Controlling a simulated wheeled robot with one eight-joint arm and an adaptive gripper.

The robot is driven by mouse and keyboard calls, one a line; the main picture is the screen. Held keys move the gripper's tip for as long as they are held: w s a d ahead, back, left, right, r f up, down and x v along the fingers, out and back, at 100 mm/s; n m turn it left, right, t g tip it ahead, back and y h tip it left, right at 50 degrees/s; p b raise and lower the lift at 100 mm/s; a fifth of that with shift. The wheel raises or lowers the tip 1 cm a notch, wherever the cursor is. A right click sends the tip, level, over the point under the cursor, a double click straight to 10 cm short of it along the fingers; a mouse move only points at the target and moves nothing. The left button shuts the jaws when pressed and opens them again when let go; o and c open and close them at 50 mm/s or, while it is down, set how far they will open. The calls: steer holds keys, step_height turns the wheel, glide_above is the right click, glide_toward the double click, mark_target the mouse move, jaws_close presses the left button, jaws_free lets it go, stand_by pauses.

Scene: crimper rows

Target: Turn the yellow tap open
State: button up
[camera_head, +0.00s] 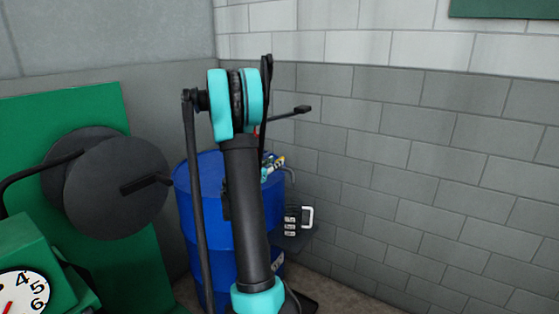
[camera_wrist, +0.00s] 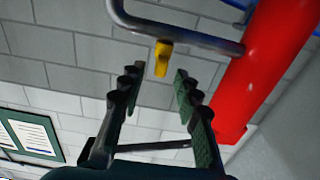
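The yellow tap (camera_wrist: 162,58) shows in the wrist view as a small yellow handle on a curved grey pipe (camera_wrist: 190,38). It hangs just below the pipe in the picture. My gripper (camera_wrist: 156,75) is open, with its two dark fingers apart and nothing held between them. The tap appears between and slightly beyond the fingertips, nearer the middle than either finger. I see no clear contact; the exact depth cannot be told. In the head view my arm blocks much of the middle, and I cannot make out the yellow tap there.
A red cylinder (camera_wrist: 262,65) stands close to the right finger in the wrist view. A framed notice (camera_wrist: 30,134) is on the block wall. In the head view a blue barrel (camera_head: 200,215) stands behind my arm, a green machine (camera_head: 125,240) at left, and a combination padlock (camera_head: 292,222) right.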

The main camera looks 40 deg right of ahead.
mark_target(276, 161)
steer(key=shift+x, duration=2.3)
jaws_close()
